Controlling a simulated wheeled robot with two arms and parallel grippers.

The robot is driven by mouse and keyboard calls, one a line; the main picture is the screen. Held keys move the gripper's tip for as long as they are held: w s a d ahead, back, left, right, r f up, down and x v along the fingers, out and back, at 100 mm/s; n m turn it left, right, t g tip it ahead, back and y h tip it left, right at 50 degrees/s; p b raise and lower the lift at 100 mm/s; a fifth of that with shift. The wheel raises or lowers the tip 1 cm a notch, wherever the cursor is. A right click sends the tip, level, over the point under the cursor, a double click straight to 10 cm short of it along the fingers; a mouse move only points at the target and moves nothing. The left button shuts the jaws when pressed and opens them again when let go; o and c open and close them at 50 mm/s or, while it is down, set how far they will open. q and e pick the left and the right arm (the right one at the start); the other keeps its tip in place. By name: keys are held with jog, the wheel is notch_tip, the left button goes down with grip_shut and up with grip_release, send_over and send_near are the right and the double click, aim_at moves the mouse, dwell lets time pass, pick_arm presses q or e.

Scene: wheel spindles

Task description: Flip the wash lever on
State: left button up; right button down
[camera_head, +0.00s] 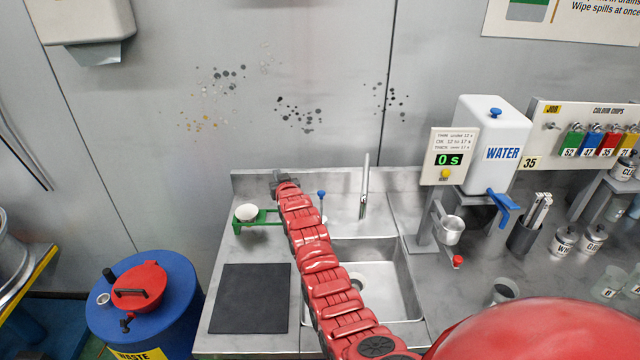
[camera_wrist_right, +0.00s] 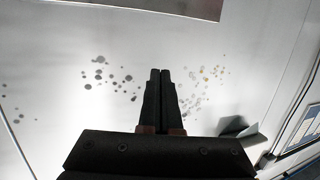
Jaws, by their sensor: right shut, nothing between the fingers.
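A thin upright lever with a blue knob (camera_head: 321,194) stands on the back ledge of the steel sink, left of the tall tap (camera_head: 364,195). It looks like the wash lever, but no label shows. My right arm reaches across the sink from the lower right. Its gripper (camera_head: 279,179) is at the back of the counter, left of the blue knob and apart from it in the picture. In the right wrist view the two dark fingers (camera_wrist_right: 160,80) are together with nothing between them, against the wall. My left gripper is out of view.
A green holder with a white ball-like item (camera_head: 246,212) is left of my arm. A black mat (camera_head: 249,300) lies in front. The sink basin (camera_head: 385,285) is partly behind my arm. The WATER tank (camera_head: 492,140) and its dispenser stand right. A blue waste drum (camera_head: 180,300) stands left.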

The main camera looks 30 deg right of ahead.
jog(key=s+d+r+m+g+y, duration=0.1)
jog(key=s+d+r+g, duration=0.6)
jog(key=s+d+g, duration=0.2)
jog(key=shift+d+g, duration=0.25)
jog(key=shift+g, duration=0.15)
